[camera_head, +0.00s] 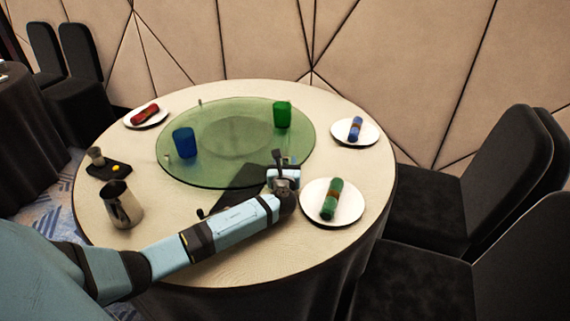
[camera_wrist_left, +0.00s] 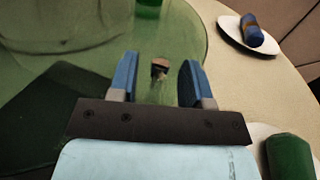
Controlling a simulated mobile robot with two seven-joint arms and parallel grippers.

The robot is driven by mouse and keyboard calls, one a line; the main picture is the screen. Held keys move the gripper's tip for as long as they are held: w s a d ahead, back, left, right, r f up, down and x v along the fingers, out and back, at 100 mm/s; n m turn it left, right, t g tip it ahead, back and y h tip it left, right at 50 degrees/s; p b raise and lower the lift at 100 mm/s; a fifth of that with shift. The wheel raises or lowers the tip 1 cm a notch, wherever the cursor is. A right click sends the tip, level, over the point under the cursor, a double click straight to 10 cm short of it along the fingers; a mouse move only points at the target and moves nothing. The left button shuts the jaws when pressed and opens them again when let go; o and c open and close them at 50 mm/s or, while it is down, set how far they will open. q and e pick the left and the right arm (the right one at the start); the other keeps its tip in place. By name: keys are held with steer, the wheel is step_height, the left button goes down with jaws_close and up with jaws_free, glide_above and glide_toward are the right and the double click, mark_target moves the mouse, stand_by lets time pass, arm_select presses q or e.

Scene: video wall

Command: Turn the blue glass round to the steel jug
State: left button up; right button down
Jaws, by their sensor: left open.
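The blue glass (camera_head: 184,143) stands on the left part of a round green glass turntable (camera_head: 215,120). The steel jug (camera_head: 121,204) stands on the table at the front left, off the turntable. My left gripper (camera_head: 281,166) is at the turntable's near right edge. In the left wrist view its two blue fingers (camera_wrist_left: 158,68) are apart, with a small brown knob (camera_wrist_left: 160,67) between and slightly beyond them on the turntable. I cannot tell whether they touch it. The blue glass and jug are outside the wrist view. My right gripper is not in view.
A green glass (camera_head: 282,115) stands on the turntable's right part. Plates with rolled napkins lie at the back left, right (camera_head: 369,133) and front right (camera_head: 315,218). A dark tray (camera_head: 118,170) with a small cup is at the left. Black chairs stand at the right.

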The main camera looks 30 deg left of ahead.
mark_target(299, 160)
arm_select(q)
jaws_close()
steer(key=w+y, duration=0.1)
steer(key=w, duration=0.1)
steer(key=w+n+g+b, duration=0.1)
steer(key=w+d+n+g+y, duration=0.1)
steer(key=w, duration=0.1)
steer(key=shift+w+f+y+b, duration=0.1)
steer(key=shift+w+y+b, duration=0.2)
steer(key=shift+w, duration=0.05)
steer(key=shift+w+n+y, duration=0.3)
steer(key=shift+w, duration=0.05)
steer(key=shift+w+g, duration=0.2)
steer(key=shift+g, duration=0.1)
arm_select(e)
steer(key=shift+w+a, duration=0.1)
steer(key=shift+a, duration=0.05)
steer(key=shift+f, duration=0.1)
arm_select(q)
jaws_free()
